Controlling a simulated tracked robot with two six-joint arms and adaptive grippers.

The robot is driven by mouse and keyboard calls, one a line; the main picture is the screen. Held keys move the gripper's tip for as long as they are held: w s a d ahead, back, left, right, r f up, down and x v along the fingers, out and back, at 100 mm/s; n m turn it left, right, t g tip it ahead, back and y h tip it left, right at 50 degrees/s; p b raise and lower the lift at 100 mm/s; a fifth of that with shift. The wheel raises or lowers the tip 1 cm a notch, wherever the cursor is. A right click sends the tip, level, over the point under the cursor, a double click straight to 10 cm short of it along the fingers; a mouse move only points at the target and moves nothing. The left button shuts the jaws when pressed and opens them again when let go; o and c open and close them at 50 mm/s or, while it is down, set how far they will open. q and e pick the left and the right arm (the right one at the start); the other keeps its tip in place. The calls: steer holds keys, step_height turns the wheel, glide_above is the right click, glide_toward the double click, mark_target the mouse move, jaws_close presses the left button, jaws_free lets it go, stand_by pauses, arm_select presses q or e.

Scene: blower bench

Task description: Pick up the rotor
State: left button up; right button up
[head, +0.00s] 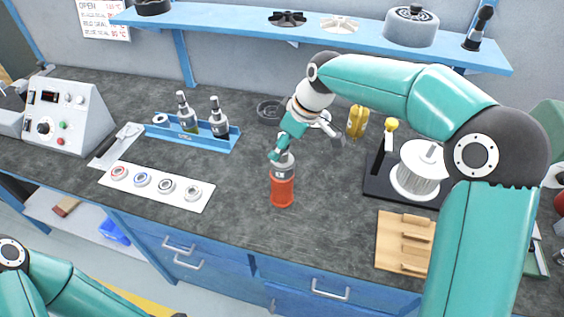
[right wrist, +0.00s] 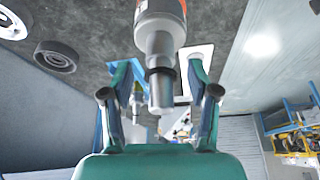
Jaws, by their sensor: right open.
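A white ribbed drum with a shaft, seemingly the rotor (head: 415,172), stands in a black tray (head: 376,187) on the right of the bench, partly beside my right arm. My right gripper (head: 281,153) is well to its left, pointing down over an orange-red bottle (head: 282,187) with a grey neck. In the right wrist view the bottle's grey neck (right wrist: 160,42) and narrow tip lie between the open fingers (right wrist: 158,70), with gaps on both sides. My left arm shows at the lower left; its gripper is out of view.
A yellow-handled tool (head: 391,130) and a yellow part (head: 357,121) stand near the tray. A wooden rack (head: 390,248) lies in front. A blue holder (head: 165,135) with bottles and a white strip (head: 130,187) with rings are left. A blue shelf (head: 240,23) runs behind.

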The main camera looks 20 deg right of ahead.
steer(key=shift+x, duration=1.35)
jaws_close()
steer(key=shift+r, duration=0.15)
